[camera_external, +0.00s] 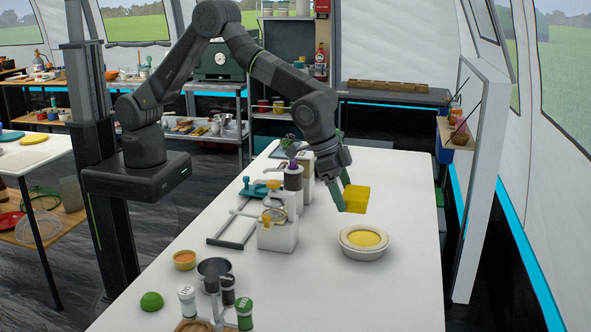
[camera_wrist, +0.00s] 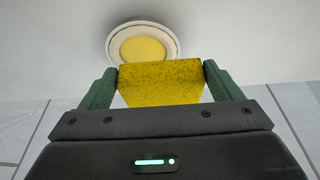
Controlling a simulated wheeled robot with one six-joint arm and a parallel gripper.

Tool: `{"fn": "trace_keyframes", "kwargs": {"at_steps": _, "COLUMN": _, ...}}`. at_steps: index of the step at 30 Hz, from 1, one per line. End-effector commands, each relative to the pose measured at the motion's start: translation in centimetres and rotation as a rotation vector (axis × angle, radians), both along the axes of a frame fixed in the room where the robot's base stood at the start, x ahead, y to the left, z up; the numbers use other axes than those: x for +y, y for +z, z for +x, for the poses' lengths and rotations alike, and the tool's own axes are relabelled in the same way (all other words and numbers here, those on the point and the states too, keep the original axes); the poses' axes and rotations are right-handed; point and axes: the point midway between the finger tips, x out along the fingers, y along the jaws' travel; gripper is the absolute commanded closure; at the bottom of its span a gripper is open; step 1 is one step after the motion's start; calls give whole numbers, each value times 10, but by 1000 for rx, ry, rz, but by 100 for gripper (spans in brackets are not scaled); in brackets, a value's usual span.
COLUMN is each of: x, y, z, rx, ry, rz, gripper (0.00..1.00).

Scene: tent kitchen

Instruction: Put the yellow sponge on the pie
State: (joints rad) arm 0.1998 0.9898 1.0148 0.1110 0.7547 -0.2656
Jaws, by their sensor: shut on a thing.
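The yellow sponge (camera_external: 356,198) is a rectangular block held in the air above the white table. My gripper (camera_external: 342,194) is shut on it, and in the wrist view the sponge (camera_wrist: 161,82) sits between the two green fingers of my gripper (camera_wrist: 160,85). The pie (camera_external: 368,238) has a yellow filling in a round white dish and stands on the table below and slightly right of the sponge. In the wrist view the pie (camera_wrist: 143,49) shows just beyond the sponge, which covers part of its near rim. The sponge is apart from the pie.
A white container with utensils (camera_external: 277,233) and dispensers stand left of the pie on the table (camera_external: 340,290). Shakers (camera_external: 244,312), a metal pot (camera_external: 214,268), an orange bowl (camera_external: 185,260) and a green item (camera_external: 151,301) are at the front left. The table around the pie is clear.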

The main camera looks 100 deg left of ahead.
Motion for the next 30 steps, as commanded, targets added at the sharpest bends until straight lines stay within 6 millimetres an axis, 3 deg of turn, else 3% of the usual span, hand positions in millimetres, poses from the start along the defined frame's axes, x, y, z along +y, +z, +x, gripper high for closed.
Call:
{"fn": "trace_keyframes", "kwargs": {"at_steps": 3, "x": 0, "y": -20, "z": 0, "rx": 2, "ry": -1, "rz": 0, "gripper": 36}}
{"fn": "trace_keyframes", "kwargs": {"at_steps": 16, "x": -1, "y": -65, "z": 0, "rx": 1, "ry": 0, "rz": 0, "gripper": 36}}
{"fn": "trace_keyframes", "kwargs": {"at_steps": 28, "x": -1, "y": -73, "z": 1, "rx": -1, "ry": 0, "rz": -1, "gripper": 36}}
{"fn": "trace_keyframes", "kwargs": {"at_steps": 29, "x": -1, "y": -71, "z": 1, "rx": -1, "ry": 0, "rz": -1, "gripper": 9}}
{"fn": "trace_keyframes", "kwargs": {"at_steps": 30, "x": -1, "y": -71, "z": 1, "rx": -1, "ry": 0, "rz": -1, "gripper": 1}}
